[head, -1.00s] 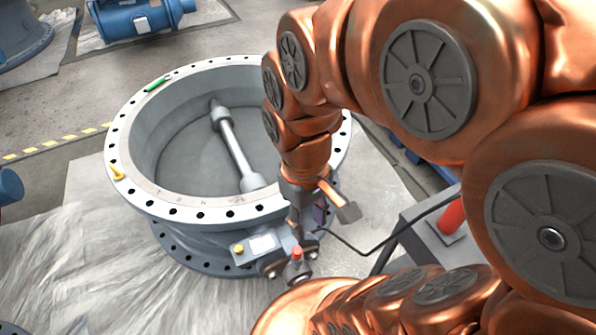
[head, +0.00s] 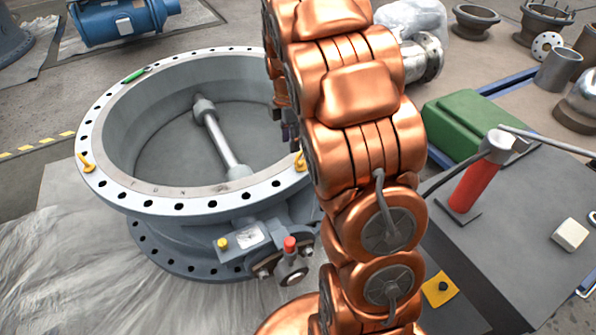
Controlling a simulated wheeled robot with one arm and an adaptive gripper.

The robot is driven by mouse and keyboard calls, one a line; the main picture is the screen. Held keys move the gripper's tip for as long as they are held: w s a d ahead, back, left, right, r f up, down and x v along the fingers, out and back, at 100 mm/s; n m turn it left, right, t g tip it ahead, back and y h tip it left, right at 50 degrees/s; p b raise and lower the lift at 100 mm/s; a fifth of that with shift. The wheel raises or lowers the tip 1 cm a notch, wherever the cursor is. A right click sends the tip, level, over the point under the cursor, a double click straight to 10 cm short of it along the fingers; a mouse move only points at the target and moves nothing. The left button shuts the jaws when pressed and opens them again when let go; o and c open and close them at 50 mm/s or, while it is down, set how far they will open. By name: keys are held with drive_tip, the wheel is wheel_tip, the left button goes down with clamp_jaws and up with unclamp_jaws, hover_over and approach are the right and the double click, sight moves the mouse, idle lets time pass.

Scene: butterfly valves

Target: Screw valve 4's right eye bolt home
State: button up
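The large grey butterfly valve (head: 91,185) stands on the floor at left, its round flange facing up with bolt holes around the rim. A yellow eye bolt (head: 86,162) stands at the flange's left edge. Another yellow eye bolt (head: 300,161) shows at the right edge, partly hidden by my arm. It looks seated at the rim, but how deep it sits is hidden. My gripper (head: 288,132) shows only as a dark sliver at the arm's left side, above and slightly left of the right eye bolt. Its fingers are mostly hidden, and I cannot tell whether they hold anything.
A green tool (head: 135,74) lies on the flange's far rim. An actuator with a red knob (head: 289,243) juts from the valve's front. At right is a grey bench (head: 500,255) with a red-handled tool (head: 470,185). A green case (head: 466,126) lies behind it.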

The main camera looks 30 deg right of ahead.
sight(298, 157)
drive_tip(key=w+d+f+n+b, duration=0.1)
drive_tip(key=w+d+f, duration=0.1)
drive_tip(key=f, duration=0.1)
drive_tip(key=w+d+f+n+b, duration=0.1)
drive_tip(key=w+d+f+n, duration=0.1)
drive_tip(key=f, duration=0.2)
drive_tip(key=w+d+f+n+b, duration=0.1)
drive_tip(key=w+d+f+n, duration=0.1)
drive_tip(key=f, duration=0.1)
drive_tip(key=shift+d+f, duration=0.1)
drive_tip(key=shift+f, duration=0.1)
drive_tip(key=shift+f+b, duration=0.5)
drive_tip(key=shift+f, duration=3.3)
clamp_jaws()
